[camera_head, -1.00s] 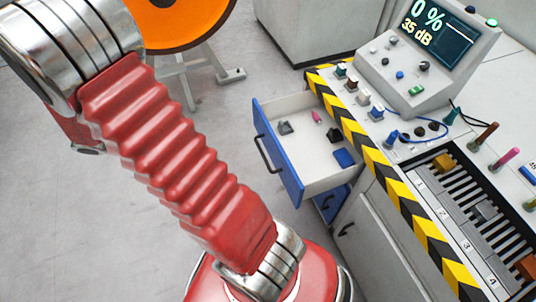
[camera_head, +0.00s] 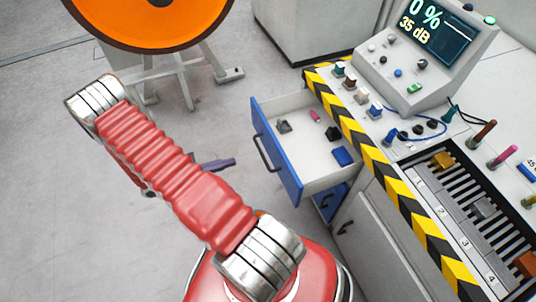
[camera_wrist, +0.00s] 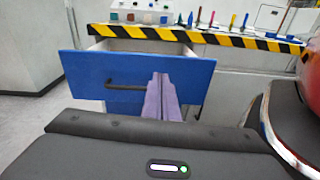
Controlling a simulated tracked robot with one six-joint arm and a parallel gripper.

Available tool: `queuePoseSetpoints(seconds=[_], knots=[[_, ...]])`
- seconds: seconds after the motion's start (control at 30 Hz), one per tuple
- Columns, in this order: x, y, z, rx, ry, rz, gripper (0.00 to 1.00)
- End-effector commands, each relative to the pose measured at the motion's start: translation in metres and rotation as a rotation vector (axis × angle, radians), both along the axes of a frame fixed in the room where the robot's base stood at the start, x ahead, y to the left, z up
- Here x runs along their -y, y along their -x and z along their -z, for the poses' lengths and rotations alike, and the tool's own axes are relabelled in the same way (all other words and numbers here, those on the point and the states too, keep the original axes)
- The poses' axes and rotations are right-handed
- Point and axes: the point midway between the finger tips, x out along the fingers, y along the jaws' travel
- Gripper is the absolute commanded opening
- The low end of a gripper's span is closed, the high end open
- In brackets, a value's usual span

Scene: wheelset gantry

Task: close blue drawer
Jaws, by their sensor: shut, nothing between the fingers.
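The blue drawer (camera_head: 276,153) stands pulled out of the cabinet in the head view, with several small items inside. Its blue front with a dark bar handle faces left there. The wrist view shows the drawer front (camera_wrist: 200,78) head-on, with the handle (camera_wrist: 126,86) left of its middle. My gripper (camera_wrist: 161,82) has purple fingers, shut and empty, pointing at the drawer front right beside the handle's right end. In the head view the fingers (camera_head: 217,164) show partly behind my red arm, left of the drawer with a gap between.
Another blue drawer front (camera_head: 331,203) sits lower in the cabinet. A striped hazard edge (camera_head: 385,170) borders the worktop, which holds a display console (camera_head: 425,50) and a slotted rack (camera_head: 470,205). An orange wheel (camera_head: 150,18) stands behind. The floor left of the drawer is clear.

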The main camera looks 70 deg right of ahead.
Motion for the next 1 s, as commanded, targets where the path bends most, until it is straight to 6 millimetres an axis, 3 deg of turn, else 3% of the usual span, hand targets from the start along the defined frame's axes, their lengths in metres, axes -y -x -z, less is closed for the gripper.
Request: queuePoseSetpoints(seconds=[0.1,0.23,0.73,1.0], knots=[[0.005,0.009,0.018,-0.062,0.004,-0.022,0.00],[0.009,0.013,0.027,-0.098,0.007,-0.039,0.00],[0.012,0.016,0.029,-0.104,0.008,-0.043,0.00],[0.030,0.036,0.029,-0.105,0.007,-0.040,0.00]])
